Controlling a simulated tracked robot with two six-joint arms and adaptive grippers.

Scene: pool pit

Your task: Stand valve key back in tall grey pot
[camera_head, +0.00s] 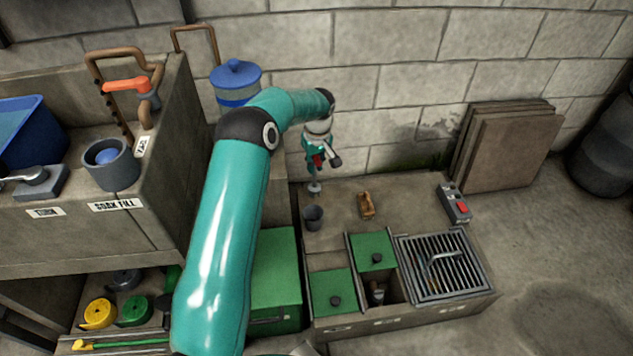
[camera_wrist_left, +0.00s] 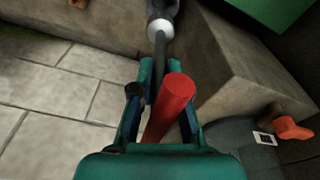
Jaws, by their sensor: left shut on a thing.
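My left gripper (camera_head: 317,158) is shut on the red handle of the valve key (camera_head: 314,187). The key hangs below the jaws, with its pale grey lower end showing in the head view. In the left wrist view the red handle (camera_wrist_left: 170,108) lies between the fingers of my left gripper (camera_wrist_left: 160,100), and a thin grey shaft runs away from it. The dark grey pot (camera_head: 313,218) stands on the low bench, below the key's end in the picture. A gap shows between them there; exact alignment in depth is unclear. My right gripper is not in view.
Green lids (camera_head: 372,250) and a metal grate (camera_head: 443,268) are in front. A blue lidded canister (camera_head: 236,82) stands behind my left arm.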

